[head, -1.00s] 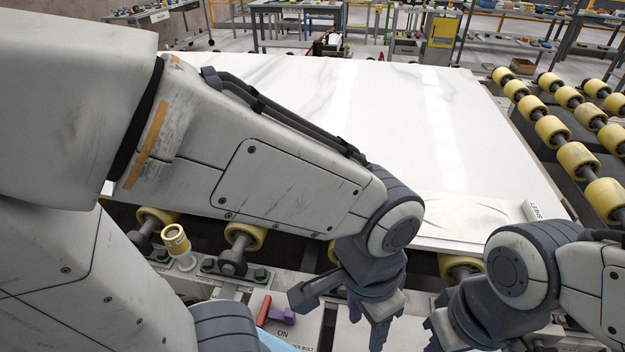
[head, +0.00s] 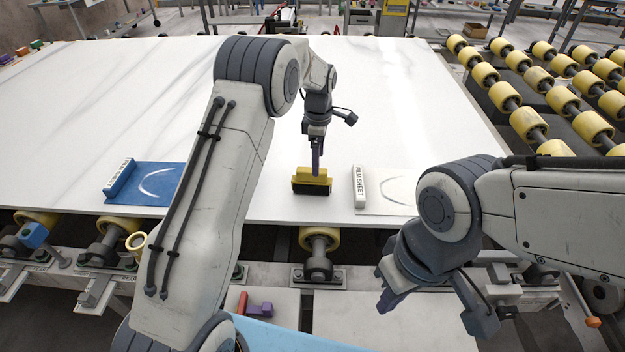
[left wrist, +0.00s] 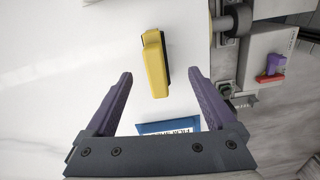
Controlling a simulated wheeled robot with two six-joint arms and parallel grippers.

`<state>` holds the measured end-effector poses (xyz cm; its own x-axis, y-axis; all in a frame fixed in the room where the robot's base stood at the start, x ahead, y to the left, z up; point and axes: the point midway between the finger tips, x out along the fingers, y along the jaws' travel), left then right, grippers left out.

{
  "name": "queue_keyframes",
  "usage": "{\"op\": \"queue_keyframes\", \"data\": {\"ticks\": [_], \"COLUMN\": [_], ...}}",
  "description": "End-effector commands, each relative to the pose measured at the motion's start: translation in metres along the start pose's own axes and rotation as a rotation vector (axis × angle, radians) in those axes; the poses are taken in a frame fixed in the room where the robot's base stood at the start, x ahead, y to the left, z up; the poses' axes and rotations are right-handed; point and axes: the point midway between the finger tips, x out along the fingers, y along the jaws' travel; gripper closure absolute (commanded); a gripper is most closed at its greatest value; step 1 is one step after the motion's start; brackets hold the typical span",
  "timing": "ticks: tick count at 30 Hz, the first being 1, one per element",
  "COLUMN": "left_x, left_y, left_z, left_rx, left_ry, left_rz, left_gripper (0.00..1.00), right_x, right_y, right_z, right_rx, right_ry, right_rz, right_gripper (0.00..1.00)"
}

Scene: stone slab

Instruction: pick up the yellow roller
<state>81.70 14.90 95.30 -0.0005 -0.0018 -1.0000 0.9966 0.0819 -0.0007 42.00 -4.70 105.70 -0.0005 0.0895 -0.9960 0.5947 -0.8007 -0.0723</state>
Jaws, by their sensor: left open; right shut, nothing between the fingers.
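A yellow block-like tool with a black underside (head: 312,184), seemingly the yellow roller, lies on the white slab near its front edge. My left gripper (head: 317,158) is over the slab, pointing down at the tool; in the head view its fingers overlap the tool's top. In the left wrist view the tool (left wrist: 154,62) lies just beyond the two open purple fingers (left wrist: 160,74), in line with the gap between them. The fingers hold nothing. My right gripper (head: 388,300) is shut and empty, low in front of the slab.
A blue film sheet (head: 158,190) lies left on the slab (head: 90,90), and a pale sheet with a white bar (head: 358,186) lies right of the tool. Yellow conveyor rollers (head: 537,133) run along the right. A red and purple piece (head: 256,307) is at the front.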

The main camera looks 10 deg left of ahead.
Motion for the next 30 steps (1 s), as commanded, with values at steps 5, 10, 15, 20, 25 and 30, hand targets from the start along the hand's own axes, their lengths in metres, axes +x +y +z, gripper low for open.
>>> {"op": "queue_keyframes", "data": {"ticks": [5,10,15,20,25,30], "left_x": [0.022,0.048,0.06,0.078,0.103,0.112], "left_y": [0.008,0.007,0.008,0.006,0.007,0.008], "left_z": [-0.01,-0.01,-0.01,-0.016,-0.019,-0.019], "left_rx": [-0.074,-0.072,-0.071,-0.07,-0.069,-0.069], "left_ry": [0.003,0.003,0.002,0.003,0.002,0.002], "left_rz": [-0.004,-0.003,-0.001,-0.005,-0.002,0.001], "left_gripper": [0.1,0.1,0.1,0.1,0.1,0.1], "right_x": [-0.004,-0.009,-0.011,-0.022,-0.028,-0.029], "right_y": [0.0,-0.001,-0.001,-0.002,-0.002,-0.002], "right_z": [0.0,-0.001,-0.001,-0.001,-0.002,-0.002], "right_rx": [0.0,0.0,0.0,0.0,0.0,0.0], "right_ry": [0.0,0.0,0.0,0.0,0.0,0.0], "right_rz": [0.0,0.0,0.0,0.0,0.0,0.0], "right_gripper": [1.0,1.0,1.0,1.0,1.0,1.0]}}
